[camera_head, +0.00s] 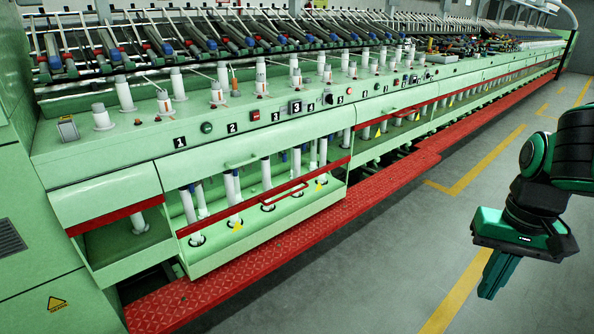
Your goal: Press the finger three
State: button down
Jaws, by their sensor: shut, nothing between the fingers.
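A long green machine front carries a row of controls with black number plates. The plate marked 2 (231,128) is left of the red button. A dark green button (207,127) lies between it and the plate marked 1 (179,142). My gripper (489,291) hangs over the grey floor at the right, pointing down, shut and empty, well away from the panel.
A red tread step (290,240) runs along the machine's foot. Green covers with red edges jut out below the panel, and white spindles (124,95) stand above it. The aisle floor (400,250) with yellow lines is clear.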

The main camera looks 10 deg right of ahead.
aim_at(283, 156)
jog(key=k, duration=0.9)
jog(key=z, duration=0.55)
jog(key=i, duration=2.4)
jog(key=u, duration=0.45)
